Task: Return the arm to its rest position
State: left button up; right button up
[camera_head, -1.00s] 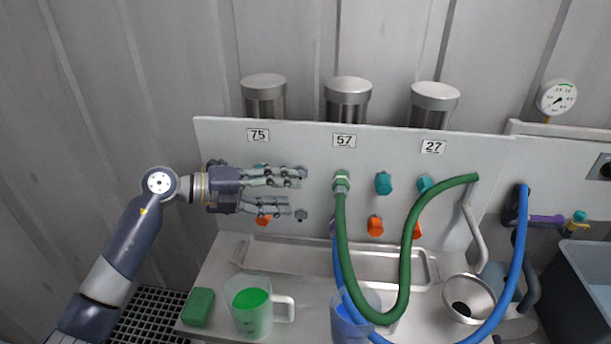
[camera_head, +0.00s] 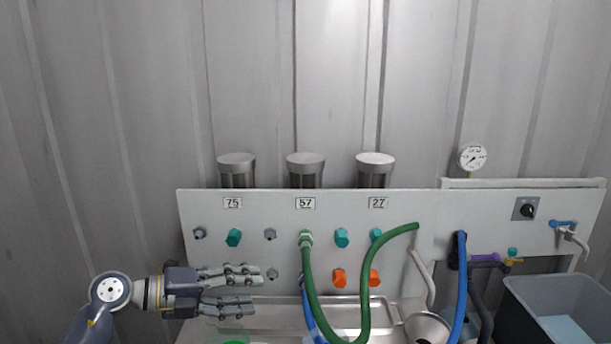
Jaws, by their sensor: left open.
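My left arm comes in from the lower left. Its left gripper (camera_head: 258,290) is open and empty, its fingers pointing right in front of the lower left of the white panel (camera_head: 430,213), below the label 75 (camera_head: 232,203). The fingers hide part of the panel's lower left. A green hose (camera_head: 366,290) is attached at its left end to a fitting under the label 57 (camera_head: 305,203) and loops down and up to the right. My right gripper is not in view.
Several teal knobs (camera_head: 233,238) and orange knobs (camera_head: 339,278) stick out from the panel. A metal tray (camera_head: 383,312) and a funnel (camera_head: 427,328) stand below. A blue hose (camera_head: 460,290) hangs right of centre. A grey bin (camera_head: 545,295) is at the right. The wall above is clear.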

pick_arm(q)
notch_tip(320, 180, up, 7)
jog(key=s+d+n+t+h, duration=0.1)
jog(key=n+t+h, duration=0.2)
jog(key=n+t, duration=0.4)
jog(key=a+f+n+t+y, duration=0.2)
jog(key=a+n+t+y, duration=0.4)
jog(key=n+t+y, duration=0.4)
jog(key=s+a+f+n+g+y, duration=0.3)
jog(key=a+f+n+y, duration=0.1)
jog(key=f+n, duration=0.25)
jog(key=s+a+f+n+g+y, duration=0.3)
jog(key=a+f+n+y, duration=0.15)
jog(key=f, duration=0.25)
jog(key=s+f+n+g, duration=0.3)
jog(key=s+f+g, duration=0.4)
jog(key=s+f, duration=0.45)
jog(key=s+d+f+g+h, duration=0.1)
jog(key=s+d+f+g, duration=0.2)
jog(key=s, duration=0.5)
jog(key=s+d+f+g+h, duration=0.1)
jog(key=s+d+f+g, duration=0.15)
jog(key=s, duration=0.55)
notch_tip(320, 180, down, 26)
jog(key=g, duration=0.2)
jog(key=s+a+f+g, duration=0.1)
jog(key=s+a+f, duration=0.2)
jog(key=s+f, duration=1.4)
jog(key=shift+s+m, duration=0.4)
